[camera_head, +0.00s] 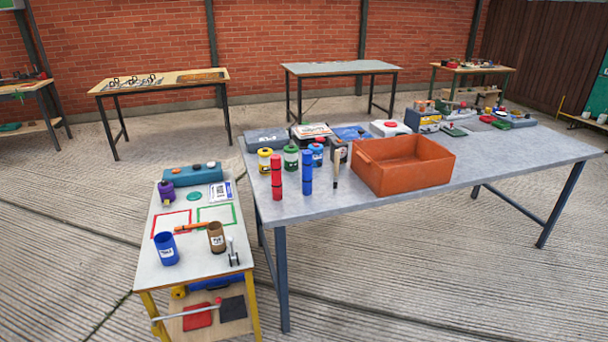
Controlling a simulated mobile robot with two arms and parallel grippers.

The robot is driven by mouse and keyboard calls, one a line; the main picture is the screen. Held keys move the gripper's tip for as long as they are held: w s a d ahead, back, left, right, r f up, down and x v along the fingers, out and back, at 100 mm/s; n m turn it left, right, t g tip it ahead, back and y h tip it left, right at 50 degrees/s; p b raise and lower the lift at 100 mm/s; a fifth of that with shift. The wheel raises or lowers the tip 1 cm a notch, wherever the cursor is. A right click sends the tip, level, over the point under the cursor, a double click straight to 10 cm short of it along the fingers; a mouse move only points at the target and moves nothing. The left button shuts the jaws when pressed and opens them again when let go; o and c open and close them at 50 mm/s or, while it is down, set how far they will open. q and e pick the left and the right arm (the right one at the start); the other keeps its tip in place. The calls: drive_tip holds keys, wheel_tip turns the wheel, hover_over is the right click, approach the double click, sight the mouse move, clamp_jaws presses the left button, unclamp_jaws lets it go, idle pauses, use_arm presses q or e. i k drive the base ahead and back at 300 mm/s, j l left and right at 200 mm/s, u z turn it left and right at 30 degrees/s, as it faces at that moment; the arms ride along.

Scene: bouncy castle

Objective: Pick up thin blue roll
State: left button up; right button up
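A thin blue roll (307,173) stands upright on the large grey table (480,178), near its front left part. It is a narrow cylinder with darker bands. A similar thin red roll (276,177) stands upright just to its left, with a small gap between them. A brush-like tool with a light handle (336,170) stands just to its right. Neither of my grippers shows in the head view.
An orange bin (403,165) stands right of the roll. Several small cans, including a yellow one (265,161), stand behind it. A lower workbench (184,255) at left holds a blue cup (166,249) and a brown cup (216,238). The grey table's front left edge is clear.

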sight(307, 155)
drive_tip(key=i+j+z, duration=0.1)
drive_tip(key=i+j, duration=0.35)
drive_tip(key=j, duration=0.3)
drive_tip(key=i+j+z, duration=0.15)
drive_tip(key=j, duration=0.25)
drive_tip(key=i+j, duration=0.25)
drive_tip(key=j, duration=0.15)
drive_tip(key=z, duration=0.05)
